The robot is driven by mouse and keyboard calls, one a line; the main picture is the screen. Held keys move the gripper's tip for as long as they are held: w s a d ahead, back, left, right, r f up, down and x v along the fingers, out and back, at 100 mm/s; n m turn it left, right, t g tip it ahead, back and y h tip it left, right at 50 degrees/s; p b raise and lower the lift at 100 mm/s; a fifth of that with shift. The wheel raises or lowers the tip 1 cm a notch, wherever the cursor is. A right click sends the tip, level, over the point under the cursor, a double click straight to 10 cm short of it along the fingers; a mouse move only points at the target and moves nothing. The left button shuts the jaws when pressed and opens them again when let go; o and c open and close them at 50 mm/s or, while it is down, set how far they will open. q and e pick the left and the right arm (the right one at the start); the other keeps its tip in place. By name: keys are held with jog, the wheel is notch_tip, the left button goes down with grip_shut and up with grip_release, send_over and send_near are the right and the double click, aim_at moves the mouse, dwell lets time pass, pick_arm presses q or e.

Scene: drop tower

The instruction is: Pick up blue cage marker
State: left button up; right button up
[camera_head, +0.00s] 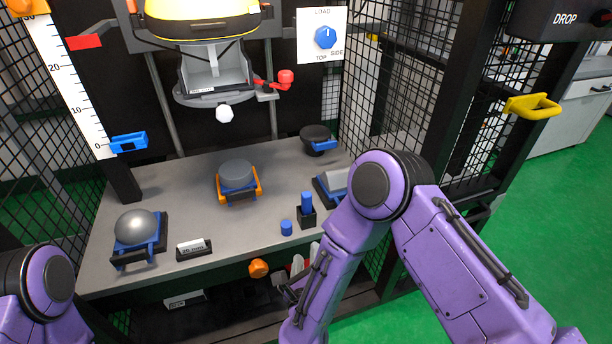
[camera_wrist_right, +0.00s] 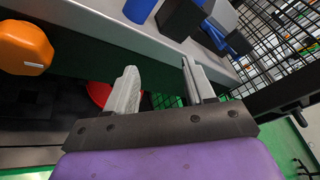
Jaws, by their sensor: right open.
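Several blue pieces show in the head view, and I cannot tell for certain which is the cage marker. A small blue cylinder (camera_head: 286,227) stands on the grey table near its front edge. Beside it a blue peg (camera_head: 307,202) stands in a black block (camera_head: 306,218). A blue slider (camera_head: 128,142) sits at the foot of the white scale on the left. My right gripper (camera_wrist_right: 160,78) is open and empty, in front of and below the table edge; the blue cylinder (camera_wrist_right: 140,9) shows beyond its fingers. My left arm shows at lower left, its gripper out of frame.
The grey table (camera_head: 180,198) holds a grey dome, a grey disc in an orange-handled holder (camera_head: 238,177) and a label stand (camera_head: 193,249). An orange knob (camera_head: 258,268) projects from the table front, left of my right gripper. Mesh cage walls (camera_head: 400,90) stand on both sides.

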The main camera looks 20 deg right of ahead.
aim_at(305, 201)
notch_tip(305, 201, up, 11)
jog(key=w+a+m+h+p, duration=0.2)
jog(key=m+h, duration=0.2)
jog(key=m, duration=0.8)
jog(key=x, duration=0.3)
jog(key=b+x, duration=0.1)
jog(key=x, duration=0.5)
jog(key=shift+w+d+f, duration=0.15)
jog(key=shift+w+f, duration=0.05)
jog(key=shift+f, duration=0.1)
pick_arm(q)
notch_tip(305, 201, up, 3)
jog(key=shift+w+f, duration=0.1)
jog(key=shift+w, duration=0.05)
pick_arm(e)
jog(key=c, duration=1)
